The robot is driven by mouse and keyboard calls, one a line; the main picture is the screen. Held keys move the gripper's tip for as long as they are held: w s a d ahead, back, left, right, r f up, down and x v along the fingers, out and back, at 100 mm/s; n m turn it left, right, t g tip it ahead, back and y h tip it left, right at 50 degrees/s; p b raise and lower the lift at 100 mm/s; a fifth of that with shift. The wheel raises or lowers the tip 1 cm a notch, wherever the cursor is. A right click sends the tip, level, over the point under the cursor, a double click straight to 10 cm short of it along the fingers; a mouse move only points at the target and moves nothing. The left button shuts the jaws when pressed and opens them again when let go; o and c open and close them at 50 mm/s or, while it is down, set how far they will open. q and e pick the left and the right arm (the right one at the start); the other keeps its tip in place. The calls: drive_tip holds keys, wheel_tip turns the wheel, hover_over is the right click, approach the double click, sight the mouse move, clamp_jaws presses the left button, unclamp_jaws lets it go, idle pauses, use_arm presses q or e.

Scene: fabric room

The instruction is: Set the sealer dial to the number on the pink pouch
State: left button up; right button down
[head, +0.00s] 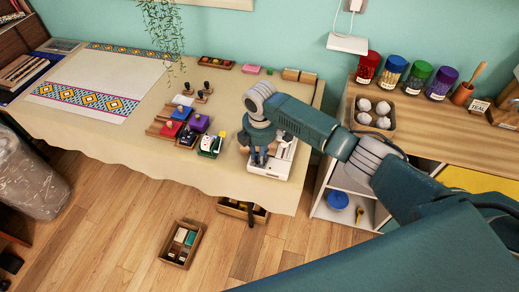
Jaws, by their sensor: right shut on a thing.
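The white sealer (281,166) stands near the front right of the cloth-covered table. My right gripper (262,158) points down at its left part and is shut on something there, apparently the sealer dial. The fingers and wrist hide the dial, so its setting cannot be read. Left of the sealer are small coloured pieces in wooden trays, among them a pinkish-red one (171,129) and a purple one (198,123). Which is the pink pouch, and any number on it, is too small to tell. My left gripper is out of view.
A green-and-white item (210,146) stands close left of the sealer. Patterned cloth (105,80) covers the left of the table (135,133). Jars (392,75) stand on the right shelf.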

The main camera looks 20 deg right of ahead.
drive_tip(key=m+p, duration=0.4)
drive_tip(key=m, duration=0.1)
drive_tip(key=shift+r+m, duration=0.15)
drive_tip(key=shift+m, duration=0.15)
drive_tip(key=shift+m+h+p, duration=0.3)
drive_tip(key=shift+m+p, duration=0.65)
drive_tip(key=shift+m, duration=1.15)
drive_tip(key=c, duration=1.5)
unclamp_jaws()
drive_tip(key=shift+r, duration=0.1)
wheel_tip(320, 180, up, 12)
drive_tip(key=shift+s+a+f, duration=0.15)
drive_tip(key=shift+f, duration=0.05)
